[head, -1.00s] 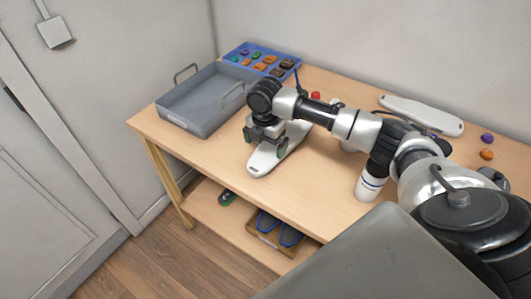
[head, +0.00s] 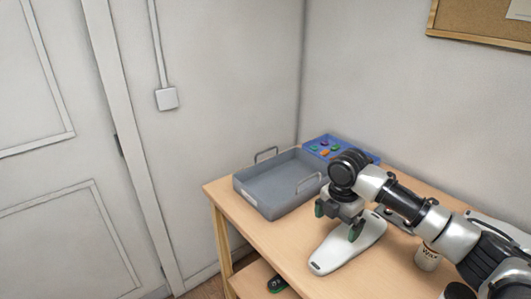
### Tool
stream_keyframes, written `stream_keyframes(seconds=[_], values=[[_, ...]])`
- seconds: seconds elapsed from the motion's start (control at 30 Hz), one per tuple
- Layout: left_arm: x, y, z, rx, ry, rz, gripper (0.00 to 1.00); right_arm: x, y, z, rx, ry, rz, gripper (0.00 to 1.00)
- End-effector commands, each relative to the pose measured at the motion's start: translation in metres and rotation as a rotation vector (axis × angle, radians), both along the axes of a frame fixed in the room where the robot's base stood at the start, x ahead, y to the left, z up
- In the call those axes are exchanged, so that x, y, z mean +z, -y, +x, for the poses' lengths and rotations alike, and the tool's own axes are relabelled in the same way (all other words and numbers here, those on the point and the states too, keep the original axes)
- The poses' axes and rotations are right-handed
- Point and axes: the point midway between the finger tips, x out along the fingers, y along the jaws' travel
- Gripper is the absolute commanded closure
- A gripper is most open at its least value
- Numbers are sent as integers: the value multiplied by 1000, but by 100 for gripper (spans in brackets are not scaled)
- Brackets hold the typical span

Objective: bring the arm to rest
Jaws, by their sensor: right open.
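My right arm comes in from the right and reaches over the wooden table (head: 291,252). My right gripper (head: 337,221) points down with its fingers apart and nothing visible between them. It hangs over or just beside a white sole-shaped piece (head: 332,258) that lies on the table; the gripper hides part of it, and I cannot tell the gap between them. My left gripper is not in view.
A grey tray (head: 272,206) with wire handles stands left of my gripper and looks empty. Behind it is a blue tray (head: 322,142) with small coloured pieces. A white cup (head: 427,257) stands under my arm. A dark green item (head: 277,284) lies on the lower shelf.

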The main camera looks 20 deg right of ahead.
Motion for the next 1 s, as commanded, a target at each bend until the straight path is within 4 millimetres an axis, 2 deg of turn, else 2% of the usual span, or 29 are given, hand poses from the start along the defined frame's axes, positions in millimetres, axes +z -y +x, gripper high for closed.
stream_keyframes(seconds=[0.13,0.27,0.4,0.5,0.6,0.77,1.0], values=[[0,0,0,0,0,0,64,-12,-12,-5,-10,-1,4,0],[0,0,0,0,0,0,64,-47,-49,-25,-67,15,25,0],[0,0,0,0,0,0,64,-87,-102,-63,-219,53,88,0],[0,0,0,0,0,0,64,-107,-131,-94,-374,80,150,0],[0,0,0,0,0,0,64,-119,-152,-125,-559,98,214,0],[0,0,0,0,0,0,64,-127,-165,-173,-915,117,299,0],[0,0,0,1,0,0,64,-126,-151,-222,-1337,144,332,0]])
